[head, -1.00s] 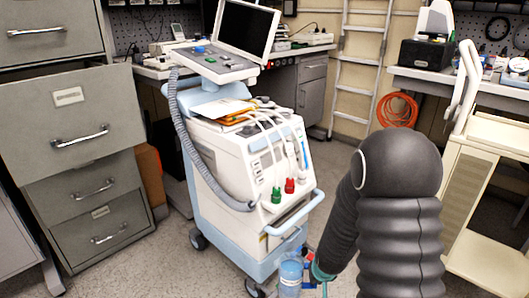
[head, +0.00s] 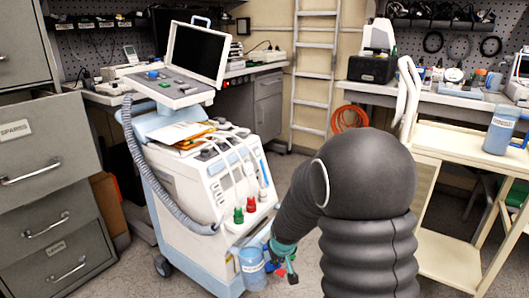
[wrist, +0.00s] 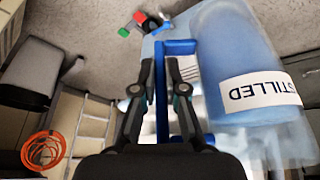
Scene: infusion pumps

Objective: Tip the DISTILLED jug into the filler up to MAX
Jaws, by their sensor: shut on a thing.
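The DISTILLED jug (head: 252,270) is blue and translucent, with a white label, and hangs low in front of the white-and-blue machine. In the wrist view the jug (wrist: 232,50) fills the upper right, its label partly cut off and upside down. My gripper (head: 282,260) is at the jug's right side. In the wrist view my gripper (wrist: 160,72) is shut on the jug's blue handle (wrist: 163,110), with a finger on each side. The jug looks nearly upright in the head view. I cannot identify the filler or a MAX mark.
The machine (head: 205,185) has hoses, green and red connectors and a front handle. A second labelled blue jug (head: 501,130) stands on the cream cart (head: 440,145) at right. Grey drawers (head: 45,180) stand at left. Small red and green parts (wrist: 138,25) show near my gripper.

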